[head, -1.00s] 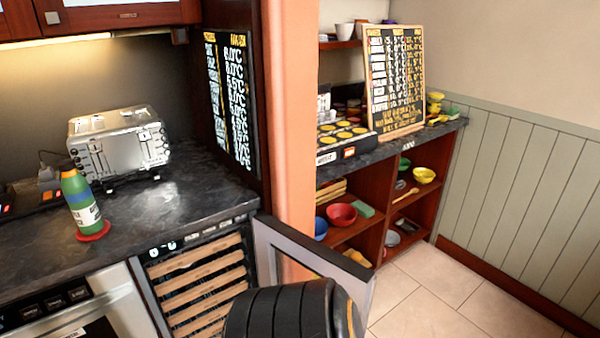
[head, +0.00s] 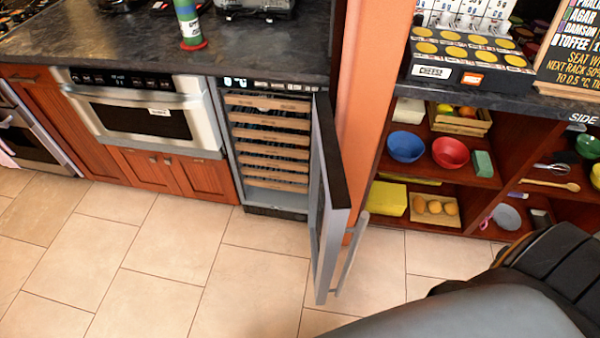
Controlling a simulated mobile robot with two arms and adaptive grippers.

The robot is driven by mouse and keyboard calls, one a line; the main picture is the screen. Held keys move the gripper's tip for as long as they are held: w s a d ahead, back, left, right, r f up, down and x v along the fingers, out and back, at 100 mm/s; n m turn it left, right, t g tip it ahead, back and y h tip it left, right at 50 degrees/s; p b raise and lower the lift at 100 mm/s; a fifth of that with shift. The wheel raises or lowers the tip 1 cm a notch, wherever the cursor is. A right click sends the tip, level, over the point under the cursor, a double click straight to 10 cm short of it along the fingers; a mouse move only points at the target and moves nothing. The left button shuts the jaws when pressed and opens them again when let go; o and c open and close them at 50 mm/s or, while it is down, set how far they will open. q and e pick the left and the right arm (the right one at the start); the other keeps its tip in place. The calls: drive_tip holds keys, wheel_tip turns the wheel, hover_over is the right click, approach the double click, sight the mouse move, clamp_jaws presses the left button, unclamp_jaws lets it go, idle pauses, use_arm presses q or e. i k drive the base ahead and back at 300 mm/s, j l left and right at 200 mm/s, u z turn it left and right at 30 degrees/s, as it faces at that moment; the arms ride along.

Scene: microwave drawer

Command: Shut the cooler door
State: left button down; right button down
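The wine cooler (head: 268,150) is built in under the dark counter, with several wooden-fronted racks showing inside. Its door (head: 328,200) stands wide open, hinged on the right side and swung out into the room. A long metal handle (head: 349,255) runs along the door's outer face, on the right. One of my arms, dark and bulky, fills the lower right corner, to the right of the door and apart from it in the picture. Neither gripper's fingers show.
An orange pillar (head: 372,95) stands right behind the open door. Open shelves (head: 455,180) with bowls and food are to its right. A microwave drawer (head: 145,110) is left of the cooler. The tiled floor (head: 190,260) in front is clear.

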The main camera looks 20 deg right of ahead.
sight(326, 162)
drive_tip(key=l+z, duration=0.2)
drive_tip(key=l, duration=1.15)
drive_tip(key=k, duration=0.15)
